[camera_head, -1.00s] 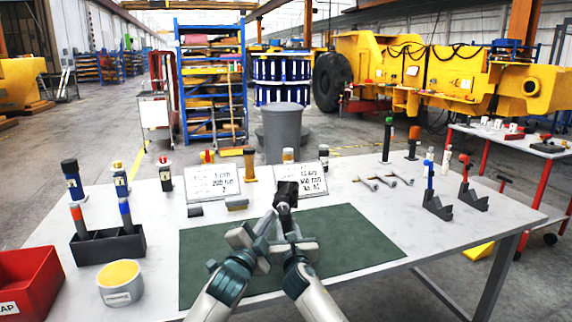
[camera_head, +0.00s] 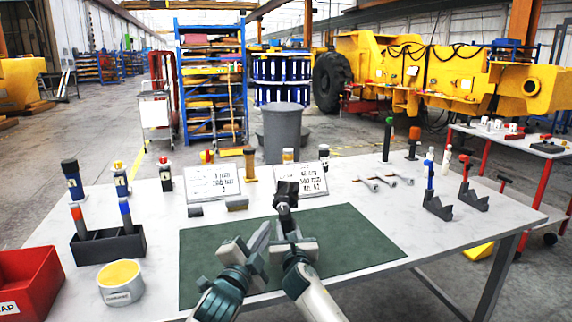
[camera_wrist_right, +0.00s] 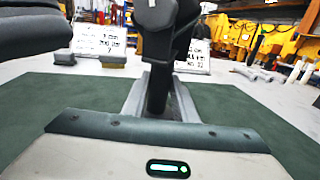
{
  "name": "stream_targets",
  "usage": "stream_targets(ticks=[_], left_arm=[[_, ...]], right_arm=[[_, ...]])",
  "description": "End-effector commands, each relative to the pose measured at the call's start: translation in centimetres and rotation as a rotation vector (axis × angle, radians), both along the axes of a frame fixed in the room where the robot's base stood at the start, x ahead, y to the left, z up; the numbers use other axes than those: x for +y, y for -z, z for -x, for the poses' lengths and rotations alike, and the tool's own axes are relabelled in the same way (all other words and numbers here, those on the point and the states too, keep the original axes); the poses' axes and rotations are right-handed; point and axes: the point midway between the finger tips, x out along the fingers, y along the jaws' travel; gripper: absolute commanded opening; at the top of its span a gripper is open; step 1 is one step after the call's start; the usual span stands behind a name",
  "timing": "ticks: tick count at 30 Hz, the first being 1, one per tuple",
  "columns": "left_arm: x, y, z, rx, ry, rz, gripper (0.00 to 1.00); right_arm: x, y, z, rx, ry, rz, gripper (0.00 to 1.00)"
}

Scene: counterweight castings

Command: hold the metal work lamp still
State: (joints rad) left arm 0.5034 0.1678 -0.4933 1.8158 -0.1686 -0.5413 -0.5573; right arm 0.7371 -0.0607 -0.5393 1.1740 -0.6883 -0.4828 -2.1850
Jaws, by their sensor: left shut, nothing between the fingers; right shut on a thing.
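The work lamp (camera_head: 287,190) is dark, with a blocky head on a narrower stem, and stands roughly upright above the green mat (camera_head: 350,238). My right gripper (camera_head: 287,226) is shut on its lower part. In the right wrist view the lamp (camera_wrist_right: 157,45) rises from between the fingers; its lower end is hidden there. My left gripper (camera_head: 262,234) is shut and empty, just left of the right gripper and apart from the lamp. A dark rounded shape at the upper left of the wrist view cannot be made out for certain.
A dark holder (camera_head: 108,246), a yellow-topped tin (camera_head: 121,283) and a red bin (camera_head: 30,285) are at left. Grey hooked stands (camera_head: 437,206) are at right. The mat's right side is clear.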

Motion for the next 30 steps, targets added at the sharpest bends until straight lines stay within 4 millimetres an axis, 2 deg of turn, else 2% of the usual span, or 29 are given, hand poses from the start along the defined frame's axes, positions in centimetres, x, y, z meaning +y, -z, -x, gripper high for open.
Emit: stream_targets(ticks=[6,7,9,10,23,30], left_arm=[[0.0,0.0,0.0,0.000,0.000,0.000,0.00],[0.0,0.0,0.0,0.000,0.000,0.000,0.00],[0.0,0.0,0.0,0.000,0.000,-0.001,0.00],[0.0,0.0,0.0,0.000,0.000,-0.001,0.00],[0.0,0.0,0.0,0.000,0.000,-0.001,0.00],[0.0,0.0,0.0,0.000,0.000,-0.001,0.00]], right_arm=[[0.1,0.1,0.1,0.002,-0.001,-0.001,0.00],[0.1,0.1,0.1,0.002,-0.001,-0.001,0.28],[0.1,0.1,0.0,0.002,-0.001,-0.001,0.44],[0.1,0.1,0.0,0.001,-0.001,-0.001,0.47],[0.0,0.0,0.3,-0.001,0.000,0.000,0.47],[-0.3,0.0,1.8,-0.001,0.000,0.001,0.47]])
